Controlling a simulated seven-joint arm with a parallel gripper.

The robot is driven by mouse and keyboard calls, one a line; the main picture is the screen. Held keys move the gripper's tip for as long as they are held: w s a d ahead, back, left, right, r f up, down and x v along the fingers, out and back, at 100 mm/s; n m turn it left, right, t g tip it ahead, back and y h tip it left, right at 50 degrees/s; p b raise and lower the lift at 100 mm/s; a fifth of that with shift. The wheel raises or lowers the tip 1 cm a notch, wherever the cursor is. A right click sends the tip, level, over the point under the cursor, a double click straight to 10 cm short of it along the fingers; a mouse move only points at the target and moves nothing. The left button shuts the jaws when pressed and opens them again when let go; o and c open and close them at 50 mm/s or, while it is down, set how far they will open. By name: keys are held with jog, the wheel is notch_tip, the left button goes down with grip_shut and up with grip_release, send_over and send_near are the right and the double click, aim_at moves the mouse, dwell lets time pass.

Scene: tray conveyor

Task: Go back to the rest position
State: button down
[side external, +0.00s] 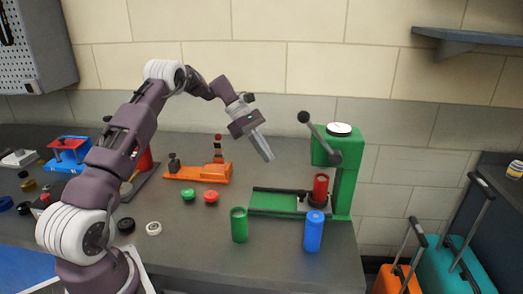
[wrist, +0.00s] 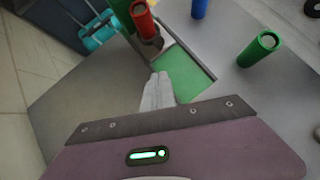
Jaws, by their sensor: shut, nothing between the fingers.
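My gripper (side external: 264,146) is shut and empty, in the air above the bench, left of the green press (side external: 345,180). In the wrist view the closed fingers (wrist: 159,88) point toward the press's green base (wrist: 184,76). A red cylinder (side external: 320,188) stands upright on the press base under the press head. The red cylinder also shows in the wrist view (wrist: 144,22). A green cylinder (side external: 239,226) and a blue cylinder (side external: 314,232) stand upright on the bench in front of the press, apart from the gripper.
An orange fixture (side external: 197,173) lies behind, with green (side external: 188,194) and red (side external: 211,197) caps before it. Black (side external: 126,226) and white (side external: 154,229) rings lie near my arm. The press lever (side external: 318,134) sticks out left near my gripper. Suitcases (side external: 400,270) stand on the floor at right.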

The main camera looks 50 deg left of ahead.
jog(key=s+d+r+m+y, duration=0.4)
jog(key=s+d+r+m, duration=0.7)
jog(key=d+r, duration=0.4)
jog(key=s+d+m+t+y, duration=0.1)
jog(key=s+m, duration=0.4)
jog(key=s, duration=0.6)
jog(key=s+d+f+m+t+y, duration=0.1)
jog(key=s+d+m, duration=0.3)
jog(key=s, duration=0.8)
jog(key=shift+s+f+m+t+y, duration=0.15)
jog(key=shift+s+m+t+y, duration=0.25)
jog(key=shift+m+y, duration=0.45)
jog(key=shift+w, duration=0.1)
